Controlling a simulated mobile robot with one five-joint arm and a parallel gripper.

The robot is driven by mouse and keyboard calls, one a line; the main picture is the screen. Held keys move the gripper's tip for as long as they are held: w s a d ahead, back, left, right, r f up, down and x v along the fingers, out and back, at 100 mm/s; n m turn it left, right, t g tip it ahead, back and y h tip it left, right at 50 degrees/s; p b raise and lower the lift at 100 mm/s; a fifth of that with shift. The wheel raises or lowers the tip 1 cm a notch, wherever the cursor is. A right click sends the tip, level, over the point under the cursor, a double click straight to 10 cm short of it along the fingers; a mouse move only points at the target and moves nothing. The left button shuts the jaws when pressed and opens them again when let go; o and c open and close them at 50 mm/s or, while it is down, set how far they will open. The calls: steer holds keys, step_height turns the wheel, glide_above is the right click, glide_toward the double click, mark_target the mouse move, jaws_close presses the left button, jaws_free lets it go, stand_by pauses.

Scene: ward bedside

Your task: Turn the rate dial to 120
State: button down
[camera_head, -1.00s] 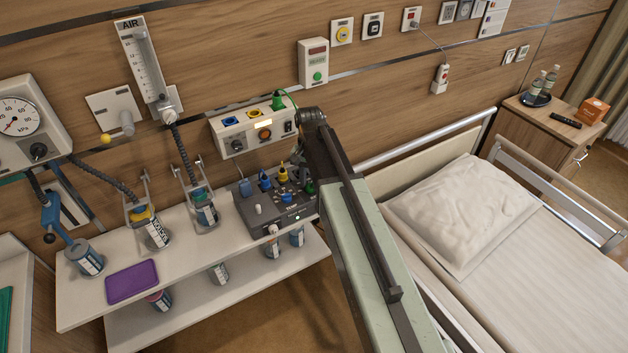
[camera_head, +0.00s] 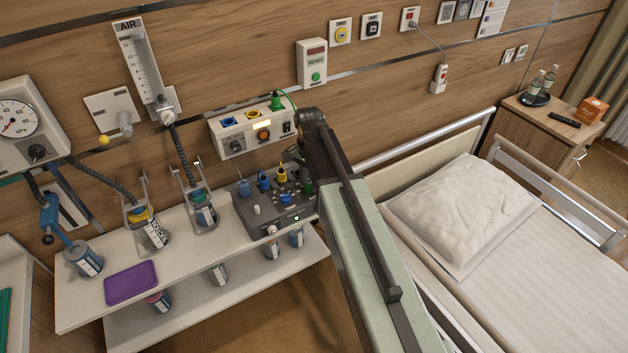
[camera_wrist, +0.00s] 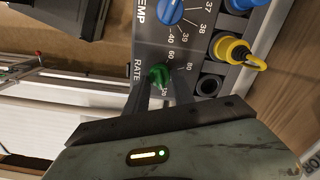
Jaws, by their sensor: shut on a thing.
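The rate dial (camera_wrist: 158,75) is a small green knob beside the printed word RATE in the wrist view. Numbers including 60 and 80 are printed around it; its pointer is too small to read. The two fingers of my gripper (camera_wrist: 158,84) stand on either side of the knob, shut on it. The dial sits on the dark control box (camera_head: 260,216) on the upper shelf. In the head view my arm hides most of my gripper near the box's right end.
A blue temperature dial (camera_wrist: 170,10) is beside the rate dial. A yellow plug (camera_wrist: 235,52) and a blue plug stand close by on the box. A wall unit (camera_head: 236,146) is just behind. The bed (camera_head: 500,255) is to the right of my arm.

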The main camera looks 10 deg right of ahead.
mark_target(309, 184)
steer(key=shift+a, duration=0.25)
steer(key=c, duration=1.1)
jaws_free()
steer(key=shift+w+f, duration=0.15)
steer(key=shift+o, duration=0.2)
step_height(309, 184, up, 8)
steer(key=p, duration=0.8)
steer(key=shift+d+f, duration=0.1)
steer(key=shift+f, duration=0.05)
